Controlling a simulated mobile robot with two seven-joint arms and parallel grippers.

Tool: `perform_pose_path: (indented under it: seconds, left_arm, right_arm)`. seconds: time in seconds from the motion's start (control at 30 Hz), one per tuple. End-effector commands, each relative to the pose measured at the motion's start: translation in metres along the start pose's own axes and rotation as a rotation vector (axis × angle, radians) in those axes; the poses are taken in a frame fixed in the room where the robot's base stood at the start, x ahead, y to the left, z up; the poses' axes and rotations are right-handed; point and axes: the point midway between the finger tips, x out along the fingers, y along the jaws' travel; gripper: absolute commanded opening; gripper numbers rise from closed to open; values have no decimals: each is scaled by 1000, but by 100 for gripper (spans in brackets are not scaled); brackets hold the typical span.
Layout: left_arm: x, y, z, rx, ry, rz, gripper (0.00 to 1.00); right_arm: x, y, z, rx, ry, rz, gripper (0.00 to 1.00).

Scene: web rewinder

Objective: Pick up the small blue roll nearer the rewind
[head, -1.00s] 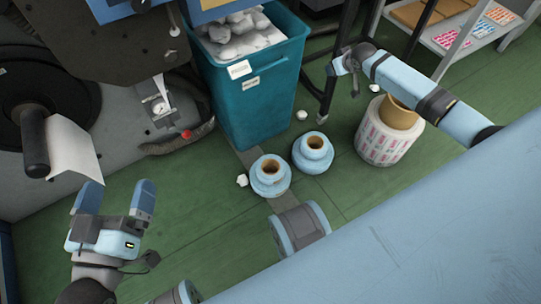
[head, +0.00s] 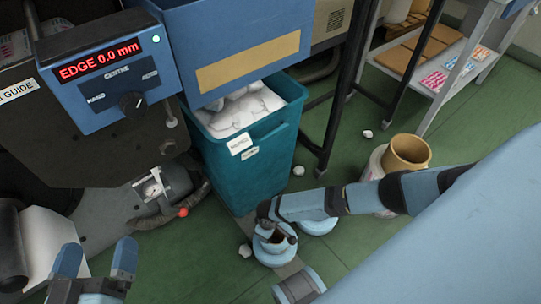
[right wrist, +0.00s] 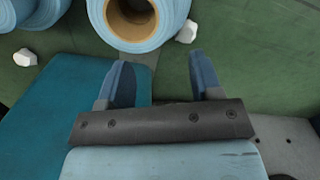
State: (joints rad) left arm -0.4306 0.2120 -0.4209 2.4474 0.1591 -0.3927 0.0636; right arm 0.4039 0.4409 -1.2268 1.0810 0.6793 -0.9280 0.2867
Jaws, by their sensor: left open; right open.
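Two small blue rolls with brown cores stand on the green floor in front of the teal bin. The left one (head: 276,252), nearer the machine, also shows at the top of the right wrist view (right wrist: 143,25). The other small roll (head: 318,226) is mostly hidden behind my right arm; its edge shows at the top left of the wrist view (right wrist: 32,12). My right gripper (right wrist: 162,68) is open and empty, with the nearer roll beyond its fingertips. In the head view, it hangs over that roll (head: 272,222). My left gripper (head: 97,260) is open and empty at the lower left.
The teal bin (head: 262,160) of white scrap stands behind the rolls. The machine's blue control box (head: 110,75) is at upper left. White scraps (head: 245,251) lie on the floor.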

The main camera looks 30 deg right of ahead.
Motion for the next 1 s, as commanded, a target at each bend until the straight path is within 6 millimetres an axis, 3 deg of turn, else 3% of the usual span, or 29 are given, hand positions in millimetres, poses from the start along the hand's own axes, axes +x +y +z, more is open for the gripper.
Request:
perform_pose_path:
  seconds: [0.03,0.23,0.57,0.83,1.0]
  left_arm:
    - [0,-2,12,0,-20,2,100]
    - [0,-7,46,-2,-130,16,100]
    - [6,-17,40,114,-70,20,100]
    - [14,-31,36,287,29,24,100]
    - [15,-33,30,334,56,23,100]
  right_arm:
    - [14,0,0,0,-2,1,59]
    - [56,0,0,0,0,1,59]
    - [84,-1,0,1,0,0,59]
    - [123,-6,3,1,0,1,59]
    - [130,-6,3,1,2,1,59]
